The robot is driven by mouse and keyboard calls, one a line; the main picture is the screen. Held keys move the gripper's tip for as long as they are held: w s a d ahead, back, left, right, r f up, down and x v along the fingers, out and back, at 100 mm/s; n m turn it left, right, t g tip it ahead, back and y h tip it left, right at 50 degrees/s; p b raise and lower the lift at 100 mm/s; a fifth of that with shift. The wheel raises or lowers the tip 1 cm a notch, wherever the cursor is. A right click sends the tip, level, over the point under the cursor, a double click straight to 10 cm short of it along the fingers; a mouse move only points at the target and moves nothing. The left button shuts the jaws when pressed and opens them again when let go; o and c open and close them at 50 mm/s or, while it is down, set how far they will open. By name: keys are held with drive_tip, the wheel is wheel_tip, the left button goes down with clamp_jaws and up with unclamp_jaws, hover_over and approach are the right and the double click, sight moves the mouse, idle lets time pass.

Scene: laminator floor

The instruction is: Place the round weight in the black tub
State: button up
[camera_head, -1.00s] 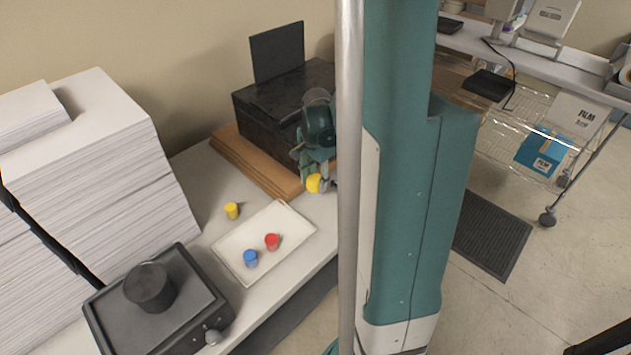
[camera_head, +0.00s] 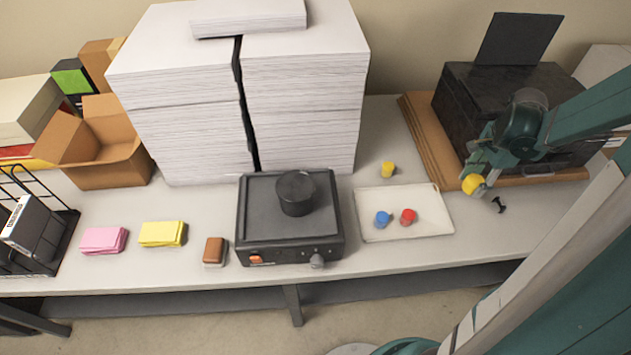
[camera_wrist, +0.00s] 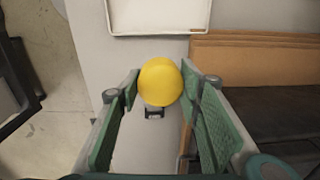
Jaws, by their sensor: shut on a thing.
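My gripper (camera_head: 478,180) is shut on a yellow round thing (camera_head: 473,184), likely the round weight, over the table's right part. In the wrist view the yellow round thing (camera_wrist: 160,82) sits between my two green finger pads. A black round tub-like vessel (camera_head: 296,194) stands on a black device with a control panel (camera_head: 262,222), left of my gripper. I cannot tell whether its top is open. Whether the yellow thing touches the table is unclear.
A white tray (camera_head: 440,222) holds a blue piece (camera_head: 383,219) and a red piece (camera_head: 408,217); a yellow piece (camera_head: 388,169) stands behind it. A small black object (camera_head: 499,205) lies near my gripper. Tall paper stacks (camera_head: 305,90) and a black box (camera_head: 470,85) stand behind.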

drive_tip(key=w+a+r+n+p, duration=0.1)
drive_tip(key=w+a+r+n, duration=0.15)
drive_tip(key=a, duration=0.45)
drive_tip(key=w+a+r+n+p, duration=0.1)
drive_tip(key=w+a+r, duration=0.25)
drive_tip(key=a, duration=0.45)
wheel_tip(320, 180, up, 16)
drive_tip(key=n+p, duration=0.7)
drive_tip(key=n, duration=0.1)
hover_over(295, 185)
drive_tip(key=shift+r, duration=0.1)
drive_tip(key=shift+w+f+p, duration=0.1)
drive_tip(key=shift+f+p, duration=0.25)
drive_tip(key=shift+f, duration=2.8)
drive_tip(key=shift+f, duration=1.9)
drive_tip(key=shift+f, duration=0.15)
